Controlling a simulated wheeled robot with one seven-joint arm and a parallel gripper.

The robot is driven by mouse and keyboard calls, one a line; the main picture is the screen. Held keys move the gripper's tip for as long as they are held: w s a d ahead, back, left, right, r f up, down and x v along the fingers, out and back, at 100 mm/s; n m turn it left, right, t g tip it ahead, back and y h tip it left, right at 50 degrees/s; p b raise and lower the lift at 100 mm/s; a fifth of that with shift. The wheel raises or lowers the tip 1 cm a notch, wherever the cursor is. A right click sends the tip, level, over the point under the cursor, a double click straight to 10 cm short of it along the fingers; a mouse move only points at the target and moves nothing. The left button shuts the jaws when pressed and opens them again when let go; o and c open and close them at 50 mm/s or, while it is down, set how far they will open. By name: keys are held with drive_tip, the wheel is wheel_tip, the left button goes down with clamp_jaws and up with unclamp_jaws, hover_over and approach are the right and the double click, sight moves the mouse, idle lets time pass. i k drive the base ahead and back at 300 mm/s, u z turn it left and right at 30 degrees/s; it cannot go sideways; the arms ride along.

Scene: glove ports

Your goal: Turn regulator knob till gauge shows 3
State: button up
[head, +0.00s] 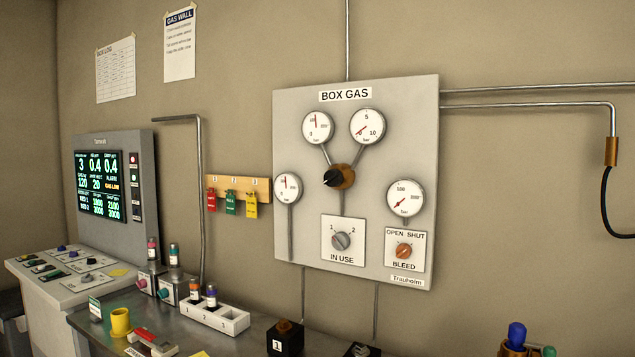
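The regulator, a black knob (331,179) on a brass body (347,176), sits mid-panel on the grey BOX GAS board (291,112). A pipe joins it to the upper right gauge (367,127), marked 5 at the top and 10 at lower right. That gauge's red needle points to the lower left, near the low end; the exact reading is too small to tell. A second pipe joins the regulator to the upper left gauge (318,128), whose needle points nearly straight up. My gripper is not in view.
Below the regulator are the IN USE selector (341,241) and the orange BLEED knob (404,251). More gauges sit at left (288,188) and right (404,199). A bench with a vial rack (231,320) and a yellow cup (120,322) lies below. The space before the board looks clear.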

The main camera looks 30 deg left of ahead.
sight(332, 177)
drive_tip(key=u, duration=1.35)
